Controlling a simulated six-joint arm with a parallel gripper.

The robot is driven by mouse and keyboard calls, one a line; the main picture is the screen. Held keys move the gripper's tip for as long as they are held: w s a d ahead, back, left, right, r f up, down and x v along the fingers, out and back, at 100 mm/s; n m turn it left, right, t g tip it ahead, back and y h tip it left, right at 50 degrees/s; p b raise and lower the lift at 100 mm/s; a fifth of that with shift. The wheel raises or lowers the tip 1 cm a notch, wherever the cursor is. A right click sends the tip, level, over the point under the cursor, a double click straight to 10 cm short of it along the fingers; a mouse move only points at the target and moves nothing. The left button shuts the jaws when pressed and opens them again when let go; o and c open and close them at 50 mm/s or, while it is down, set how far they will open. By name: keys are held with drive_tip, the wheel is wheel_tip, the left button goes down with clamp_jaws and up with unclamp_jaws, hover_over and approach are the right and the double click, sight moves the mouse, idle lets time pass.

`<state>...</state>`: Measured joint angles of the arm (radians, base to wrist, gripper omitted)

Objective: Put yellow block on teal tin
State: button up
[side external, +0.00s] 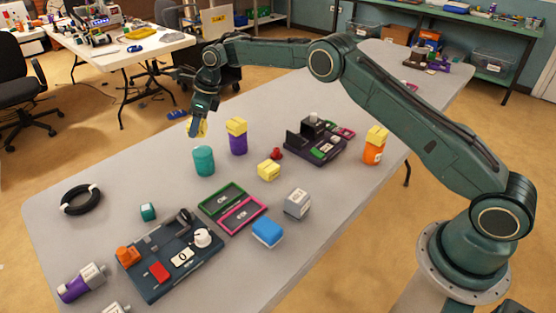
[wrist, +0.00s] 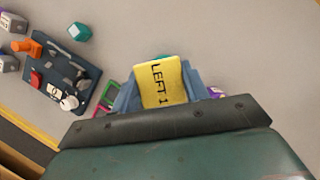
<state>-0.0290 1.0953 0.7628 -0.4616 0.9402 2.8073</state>
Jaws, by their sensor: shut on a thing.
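My gripper (side external: 194,126) is shut on a yellow block (side external: 201,128), high above the table in the side view. In the wrist view, the yellow block (wrist: 163,84) shows the marking "LEFT 1" between the jaws. The teal tin (side external: 204,161) stands upright on the table, below the held block and apart from it. In the wrist view only a small teal edge (wrist: 162,57) shows behind the block; the rest is hidden.
A purple tin (side external: 238,144) and an orange tin (side external: 373,152) each carry a yellow block.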

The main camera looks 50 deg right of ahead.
sight(202, 151)
drive_tip(key=shift+f, duration=3.1)
drive_tip(key=shift+f, duration=0.1)
drive_tip(key=o, duration=1)
drive_tip(key=v, duration=1.2)
